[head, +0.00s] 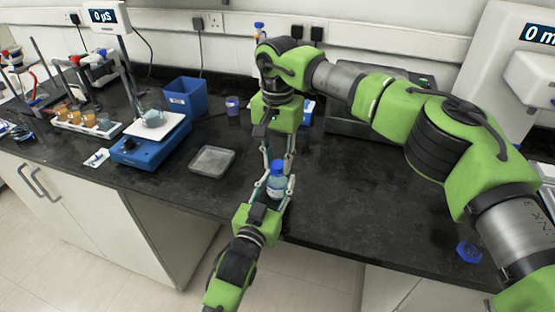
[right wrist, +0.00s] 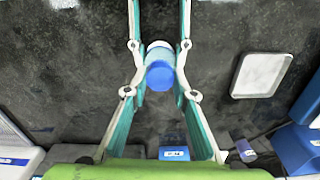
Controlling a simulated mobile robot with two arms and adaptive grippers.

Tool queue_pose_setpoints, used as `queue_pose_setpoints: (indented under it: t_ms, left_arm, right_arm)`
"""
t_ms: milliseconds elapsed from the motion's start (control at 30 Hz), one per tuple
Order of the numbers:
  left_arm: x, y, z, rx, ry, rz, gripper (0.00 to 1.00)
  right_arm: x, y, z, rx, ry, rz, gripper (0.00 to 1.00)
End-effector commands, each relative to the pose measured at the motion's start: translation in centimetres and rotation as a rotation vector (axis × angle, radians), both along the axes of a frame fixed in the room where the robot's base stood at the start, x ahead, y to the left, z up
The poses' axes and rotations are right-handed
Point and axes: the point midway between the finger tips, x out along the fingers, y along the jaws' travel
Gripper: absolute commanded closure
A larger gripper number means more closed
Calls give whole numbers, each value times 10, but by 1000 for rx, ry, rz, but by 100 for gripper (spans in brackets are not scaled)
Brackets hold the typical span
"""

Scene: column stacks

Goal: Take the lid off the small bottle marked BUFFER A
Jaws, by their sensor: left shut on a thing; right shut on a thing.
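A small clear bottle (head: 276,187) with a blue lid (head: 278,167) is held between my two grippers near the front edge of the counter. Its label is too small to read. My left gripper (head: 275,190), coming from the front, is shut on the bottle's body. My right gripper (head: 279,168), reaching down from behind, is shut on the blue lid. In the right wrist view the lid (right wrist: 160,76) sits between the fingertips, with the left gripper's fingers (right wrist: 160,42) at the top. The lid appears to be on the bottle; I see no gap.
A shallow grey tray (head: 212,161) lies left of the bottle. A loose blue item (head: 469,251) lies at the right front. The counter right of the bottle is mostly clear.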

Motion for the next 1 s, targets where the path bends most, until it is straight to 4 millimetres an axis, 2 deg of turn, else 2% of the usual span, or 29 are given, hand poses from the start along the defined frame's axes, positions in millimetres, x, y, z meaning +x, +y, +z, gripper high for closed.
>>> queue_pose_setpoints:
  t_ms: [100, 733, 1000]
  left_arm:
    - [0, 0, -1, 0, 2, 0, 100]
    - [0, 0, -1, 0, 2, 0, 100]
    - [0, 0, -1, 0, 2, 0, 100]
  right_arm:
    - [-1, 0, 0, 0, 2, 97, 100]
    - [-1, 0, 0, 0, 2, 95, 100]
    - [0, 0, 7, 0, 2, 94, 100]
